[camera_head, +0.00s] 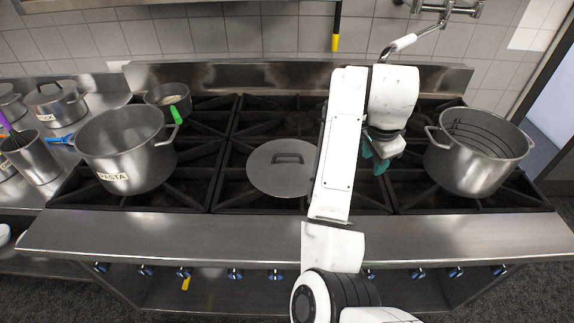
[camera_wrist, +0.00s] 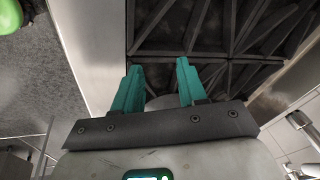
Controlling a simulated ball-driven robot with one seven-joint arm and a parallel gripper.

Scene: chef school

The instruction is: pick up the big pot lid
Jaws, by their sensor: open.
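The big pot lid (camera_head: 270,176) lies flat on the black stove grates in the middle of the head view. It is a round grey metal disc with a dark bar handle (camera_head: 288,158) on top. My arm passes close to its right edge in the picture. My gripper (camera_head: 374,163) hangs over the grates to the right of the lid, apart from it. Its two teal fingers also show in the wrist view (camera_wrist: 157,76), spread apart, with no object clearly held between them. I cannot make out the lid in the wrist view.
A large pot labelled PASTA (camera_head: 126,166) stands left of the lid, and another large pot (camera_head: 474,165) stands at the right. A small pan (camera_head: 170,97) with a green handle sits behind left. The steel front edge (camera_head: 160,235) borders the stove. Grates (camera_wrist: 215,30) lie beyond my fingers.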

